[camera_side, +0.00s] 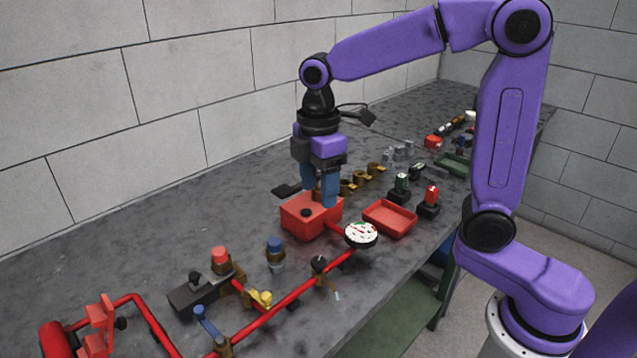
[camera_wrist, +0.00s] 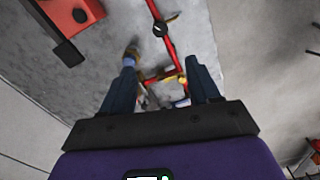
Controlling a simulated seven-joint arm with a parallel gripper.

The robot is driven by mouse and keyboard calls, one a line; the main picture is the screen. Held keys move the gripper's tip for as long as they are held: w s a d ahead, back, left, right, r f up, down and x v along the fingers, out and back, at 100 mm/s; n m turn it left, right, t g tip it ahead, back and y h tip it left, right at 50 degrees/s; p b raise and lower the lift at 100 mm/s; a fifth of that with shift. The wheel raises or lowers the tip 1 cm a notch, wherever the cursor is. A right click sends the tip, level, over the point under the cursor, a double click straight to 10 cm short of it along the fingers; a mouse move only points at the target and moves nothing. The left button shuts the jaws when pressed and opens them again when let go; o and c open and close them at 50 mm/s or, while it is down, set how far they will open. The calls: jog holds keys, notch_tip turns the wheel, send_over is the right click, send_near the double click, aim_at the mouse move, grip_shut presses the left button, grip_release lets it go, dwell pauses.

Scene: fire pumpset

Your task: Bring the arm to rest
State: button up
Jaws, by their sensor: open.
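My gripper (camera_side: 321,196) hangs pointing down from my purple arm, just above or behind the red box (camera_side: 308,222) on the bench. Its blue fingers are apart with nothing visible between them. In the wrist view the two fingers (camera_wrist: 160,78) are spread, with the red pipe and small fittings showing beyond them. Whether the fingertips touch the red box cannot be told; in the wrist view a red box (camera_wrist: 85,10) lies off to the upper left, clear of the fingers.
The grey bench (camera_side: 150,250) carries red pipework (camera_side: 290,300) and a round gauge (camera_side: 361,235) close to my gripper. A red tray (camera_side: 390,218) and several small fittings stand to the right. A wall runs behind the bench. The air above the bench left of my gripper is clear.

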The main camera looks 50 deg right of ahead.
dwell(0.3)
jog(key=s+d+f+m, duration=0.1)
jog(key=s+d+f, duration=0.1)
jog(key=s, duration=0.5)
jog(key=s+d+f, duration=0.1)
jog(key=s, duration=0.7)
jog(key=s+d+f+m, duration=0.1)
jog(key=s+d+f, duration=0.1)
jog(key=s, duration=0.6)
jog(key=shift+d+f+m, duration=0.3)
jog(key=shift+d, duration=0.05)
